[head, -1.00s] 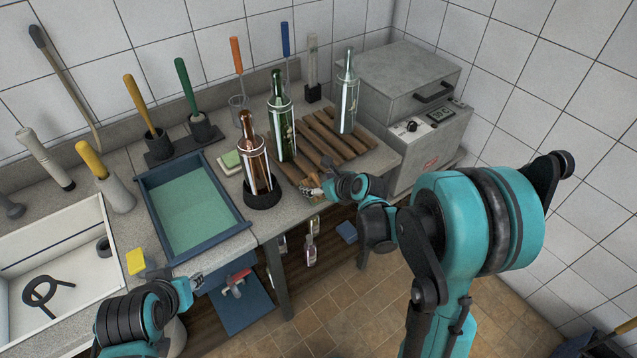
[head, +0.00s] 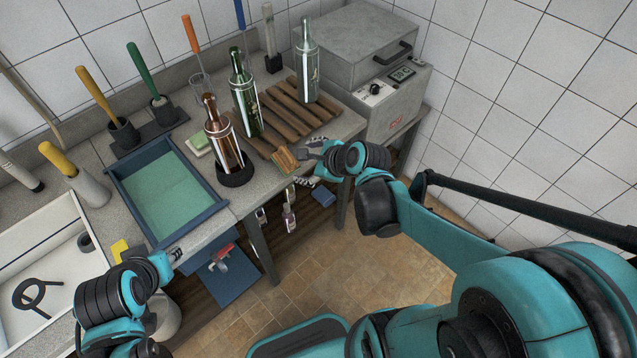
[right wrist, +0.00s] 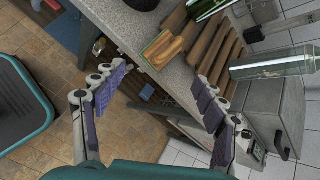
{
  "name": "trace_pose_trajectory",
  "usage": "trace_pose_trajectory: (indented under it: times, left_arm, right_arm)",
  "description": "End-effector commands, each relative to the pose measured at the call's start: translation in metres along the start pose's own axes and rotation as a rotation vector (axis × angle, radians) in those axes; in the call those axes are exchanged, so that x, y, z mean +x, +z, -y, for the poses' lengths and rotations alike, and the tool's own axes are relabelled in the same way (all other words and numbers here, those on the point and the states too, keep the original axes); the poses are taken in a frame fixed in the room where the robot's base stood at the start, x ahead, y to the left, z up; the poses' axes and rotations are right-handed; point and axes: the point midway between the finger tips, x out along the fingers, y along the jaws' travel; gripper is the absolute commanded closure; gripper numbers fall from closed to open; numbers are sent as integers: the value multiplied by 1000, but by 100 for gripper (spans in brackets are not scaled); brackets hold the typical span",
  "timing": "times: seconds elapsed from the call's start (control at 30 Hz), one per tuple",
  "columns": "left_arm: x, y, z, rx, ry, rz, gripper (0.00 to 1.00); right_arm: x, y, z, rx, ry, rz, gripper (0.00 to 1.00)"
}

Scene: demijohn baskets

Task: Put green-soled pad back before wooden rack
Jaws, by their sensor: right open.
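The green-soled pad (head: 285,160) is a small tan-brown block with a green edge. It lies at the counter's front edge, in front of the wooden rack (head: 298,107), and looks tilted or skewed. It also shows in the right wrist view (right wrist: 163,49), close to the rack slats (right wrist: 208,42). My right gripper (head: 305,167) is open beside the pad, on its right. In the right wrist view its spread fingers (right wrist: 162,78) have the pad ahead of them, with nothing between them. My left gripper (head: 174,254) is at the counter front near the tray; its jaws are too small to judge.
A blue tray (head: 125,197) is left. A grey machine (head: 375,55) stands right. Open floor lies in front.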

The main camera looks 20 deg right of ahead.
Motion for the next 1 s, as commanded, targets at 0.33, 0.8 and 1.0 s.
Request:
trace_pose_trajectory:
  times: [0.33, 0.8, 1.0]
  left_arm:
    - [0, 0, 0, 0, 0, 0, 67]
    - [0, 0, 0, 0, 0, 0, 67]
    - [5, 3, 0, 0, 0, 0, 67]
  right_arm:
    - [-76, -4, -64, -1537, 164, -150, 28]
    - [-108, -20, -83, -2246, 308, -179, 28]
    - [-104, -23, -85, -2242, 307, -178, 28]
